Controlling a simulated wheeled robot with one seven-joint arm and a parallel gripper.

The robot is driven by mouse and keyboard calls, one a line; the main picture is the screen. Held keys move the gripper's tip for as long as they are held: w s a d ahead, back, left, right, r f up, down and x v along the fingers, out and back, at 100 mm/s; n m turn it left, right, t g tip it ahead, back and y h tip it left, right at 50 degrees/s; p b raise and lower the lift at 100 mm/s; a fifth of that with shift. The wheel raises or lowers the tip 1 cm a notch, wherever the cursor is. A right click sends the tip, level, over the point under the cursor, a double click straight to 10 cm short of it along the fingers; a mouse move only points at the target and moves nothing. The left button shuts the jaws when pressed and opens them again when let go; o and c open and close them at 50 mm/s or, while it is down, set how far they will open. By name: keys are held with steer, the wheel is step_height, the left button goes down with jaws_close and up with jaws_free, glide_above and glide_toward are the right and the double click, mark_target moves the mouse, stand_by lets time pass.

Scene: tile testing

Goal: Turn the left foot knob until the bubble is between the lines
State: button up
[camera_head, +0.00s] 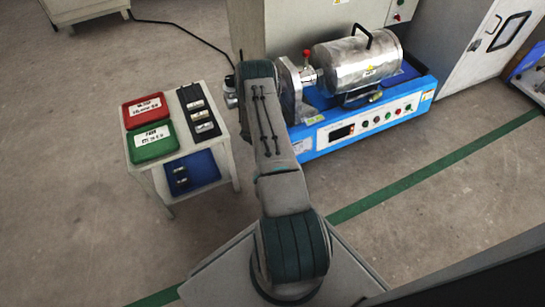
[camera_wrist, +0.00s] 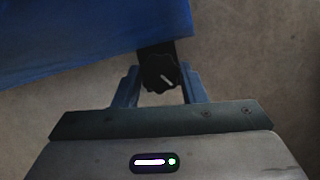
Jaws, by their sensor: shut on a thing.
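The foot knob (camera_wrist: 158,73) is black and lobed, with a pale pointer line running down and slightly right on its face. It shows in the wrist view just below the edge of the blue machine base. My gripper (camera_wrist: 159,88) is shut on the knob, with one blue-grey finger at each side of it. In the head view my arm hides the gripper and the knob. The blue machine (camera_head: 362,128) with a metal drum (camera_head: 358,62) stands right of my arm. I cannot make out the bubble or its lines in either view.
A small white cart (camera_head: 160,178) left of my arm bears a red tray (camera_head: 146,109), a green tray (camera_head: 152,141), a black rack and a blue tray (camera_head: 203,168). A dark cable (camera_head: 185,30) crosses the floor behind. A grey cabinet (camera_head: 462,45) stands at the right.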

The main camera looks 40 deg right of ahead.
steer(key=shift+m, duration=0.6)
steer(key=o, duration=1)
steer(key=p+v, duration=0.3)
steer(key=v, duration=0.4)
steer(key=shift+w+r, duration=0.2)
steer(key=shift+r, duration=0.05)
steer(key=shift+s+d, duration=0.1)
